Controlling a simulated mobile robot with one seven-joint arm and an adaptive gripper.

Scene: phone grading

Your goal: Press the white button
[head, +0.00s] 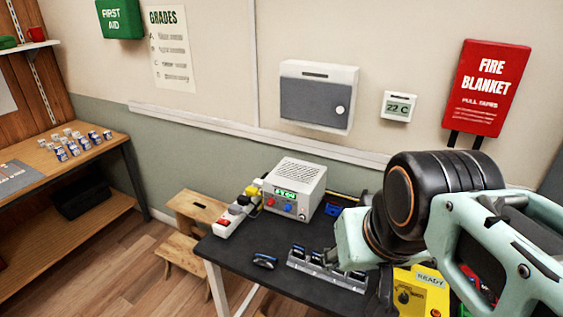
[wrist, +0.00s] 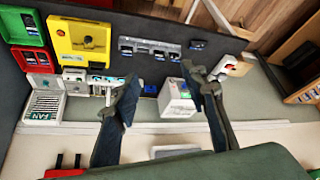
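A yellow box (head: 421,283) with a READY display and a dark knob stands on the dark table at the lower right, partly behind my arm.
A grey rack (head: 325,270) with several dark items stands on the table (head: 240,252), a loose one beside it. A power supply (head: 294,187) and a power strip (head: 238,210) are behind. The wall box (head: 318,96) has a white round knob.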

